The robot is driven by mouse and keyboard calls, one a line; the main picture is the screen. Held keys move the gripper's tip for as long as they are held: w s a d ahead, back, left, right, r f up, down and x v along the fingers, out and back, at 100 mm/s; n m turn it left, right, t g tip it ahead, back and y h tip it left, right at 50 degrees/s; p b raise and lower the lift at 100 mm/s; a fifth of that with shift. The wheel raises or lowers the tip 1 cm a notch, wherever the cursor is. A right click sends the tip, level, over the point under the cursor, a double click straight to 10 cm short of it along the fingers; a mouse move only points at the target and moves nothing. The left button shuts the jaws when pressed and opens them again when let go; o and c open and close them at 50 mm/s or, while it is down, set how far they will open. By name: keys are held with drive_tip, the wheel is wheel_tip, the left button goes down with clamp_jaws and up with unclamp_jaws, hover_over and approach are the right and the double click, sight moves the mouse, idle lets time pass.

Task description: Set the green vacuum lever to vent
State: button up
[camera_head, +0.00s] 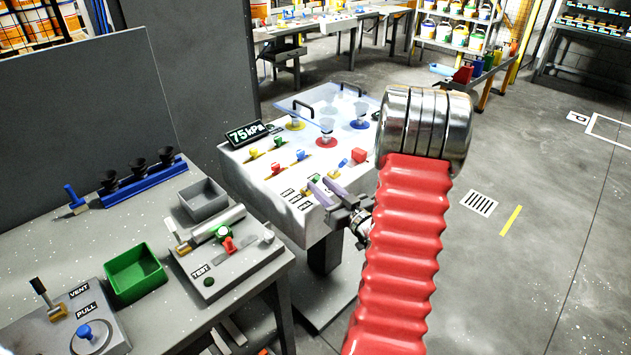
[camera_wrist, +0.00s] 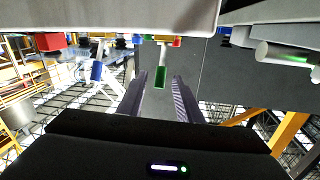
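In the head view, my gripper (camera_head: 320,185) is at the front edge of the white console (camera_head: 290,215), its two fingers pointing at the levers there. The green lever (camera_wrist: 160,75) shows in the wrist view as a green handle between and just beyond the fingertips of my gripper (camera_wrist: 159,82). The fingers are apart, with a gap on each side of the handle; I cannot tell how far the tips reach along it. In the head view the green lever is mostly hidden by the fingers. Its label is too small to read.
The console display (camera_head: 246,134) reads 75 kPa. A grey bench (camera_head: 165,315) with a green bin (camera_head: 135,272) stands left.

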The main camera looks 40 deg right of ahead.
sight(315, 181)
drive_tip(key=shift+w+d, duration=0.2)
drive_tip(key=shift+w, duration=1.65)
drive_tip(key=shift+c, duration=0.3)
clamp_jaws()
